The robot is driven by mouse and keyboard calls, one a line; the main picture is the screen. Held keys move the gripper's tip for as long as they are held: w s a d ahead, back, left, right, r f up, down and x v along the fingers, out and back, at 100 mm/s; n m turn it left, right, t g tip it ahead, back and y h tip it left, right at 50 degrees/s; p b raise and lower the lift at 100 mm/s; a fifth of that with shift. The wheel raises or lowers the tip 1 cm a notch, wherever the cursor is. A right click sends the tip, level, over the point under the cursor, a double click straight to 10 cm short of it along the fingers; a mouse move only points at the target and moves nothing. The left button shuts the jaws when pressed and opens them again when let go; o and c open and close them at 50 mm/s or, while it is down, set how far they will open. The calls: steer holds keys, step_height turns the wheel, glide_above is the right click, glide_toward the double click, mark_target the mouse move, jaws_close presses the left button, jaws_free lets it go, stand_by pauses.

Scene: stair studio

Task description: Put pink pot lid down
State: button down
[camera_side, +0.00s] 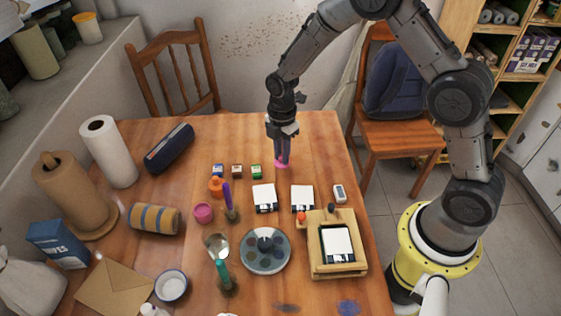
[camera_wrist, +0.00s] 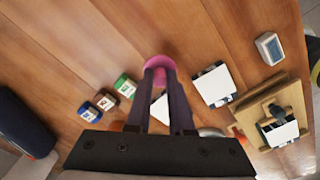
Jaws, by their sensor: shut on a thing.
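The pink pot lid (camera_side: 282,164) is at the tips of my gripper (camera_side: 283,155), over the bare back part of the table. In the wrist view the lid (camera_wrist: 158,64) shows as a pink disc just beyond the fingertips (camera_wrist: 160,78), which partly cover it. My gripper points down and is shut on the lid. The lid is at or close to the table surface; I cannot tell whether it touches. A pink pot (camera_side: 203,213) stands on the table, left of and nearer than the lid.
Several small ink boxes (camera_side: 237,171) stand left of the lid. White cards (camera_side: 264,197) lie nearer. A wooden press (camera_side: 336,243), a round palette (camera_side: 266,251) and an orange pot (camera_side: 216,187) stand on the table (camera_side: 320,140).

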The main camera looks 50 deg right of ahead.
mark_target(280, 155)
steer(key=shift+w+f, duration=0.2)
steer(key=shift+f, duration=1.6)
steer(key=shift+f, duration=0.1)
steer(key=c, duration=0.8)
jaws_free()
